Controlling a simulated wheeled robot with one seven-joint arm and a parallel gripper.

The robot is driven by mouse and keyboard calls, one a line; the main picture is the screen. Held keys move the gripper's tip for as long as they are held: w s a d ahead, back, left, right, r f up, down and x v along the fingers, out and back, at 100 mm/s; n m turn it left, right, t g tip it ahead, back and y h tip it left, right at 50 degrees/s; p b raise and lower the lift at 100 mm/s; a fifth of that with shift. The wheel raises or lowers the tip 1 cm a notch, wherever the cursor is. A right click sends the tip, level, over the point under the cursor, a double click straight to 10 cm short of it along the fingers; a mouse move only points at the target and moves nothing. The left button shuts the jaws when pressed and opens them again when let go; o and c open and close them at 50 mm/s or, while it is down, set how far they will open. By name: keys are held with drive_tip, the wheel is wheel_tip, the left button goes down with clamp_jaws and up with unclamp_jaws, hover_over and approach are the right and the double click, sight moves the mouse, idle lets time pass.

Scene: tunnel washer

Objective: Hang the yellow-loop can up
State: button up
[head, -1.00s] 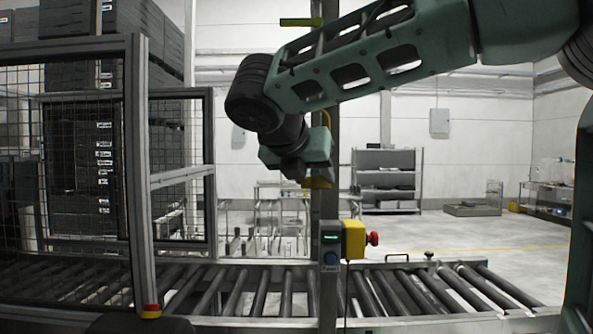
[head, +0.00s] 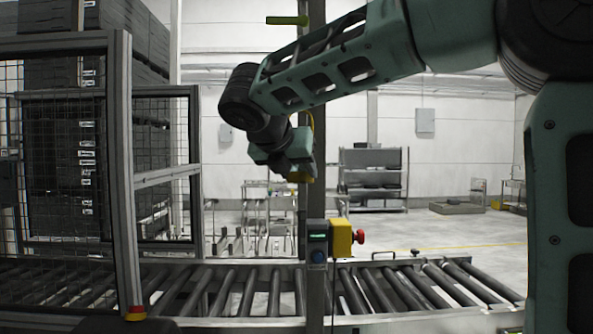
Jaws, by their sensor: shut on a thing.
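My gripper (head: 300,178) hangs at the end of the bent arm, in front of the grey upright post (head: 314,60) and above the yellow stop-button box. It points down and is shut on a small yellow thing, of which only a patch shows at the fingertips. I cannot make out a can body or a loop; the wrist and distance hide the detail. A green-yellow bar (head: 287,20) sticks out to the left near the top of the post, well above my gripper.
A roller conveyor (head: 250,322) runs across the front. The yellow box (head: 341,238) with a red button is on the post. A mesh fence (head: 122,170) stands left, with dark stacks (head: 60,150) behind. A shelf (head: 373,160) stands farther back; the floor at right is mostly clear.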

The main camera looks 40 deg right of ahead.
drive_tip(key=shift+w+d, duration=0.55)
drive_tip(key=shift+w, duration=0.3)
drive_tip(key=shift+w+d+r+p, duration=0.3)
drive_tip(key=shift+r+p, duration=0.55)
drive_tip(key=shift+r, duration=0.4)
drive_tip(key=shift+w+d+r+p, duration=0.2)
drive_tip(key=shift+w+r+p, duration=0.25)
drive_tip(key=shift+r+p, duration=0.6)
drive_tip(key=shift+w+d+r+p, duration=0.3)
drive_tip(key=shift+r+p, duration=0.3)
drive_tip(key=shift+r, duration=0.9)
drive_tip(key=shift+w+d+f, duration=0.2)
drive_tip(key=shift+w+f, duration=0.25)
drive_tip(key=shift+f, duration=0.1)
drive_tip(key=shift+f, duration=0.35)
drive_tip(key=o, duration=1.1)
drive_tip(key=shift+o, duration=0.2)
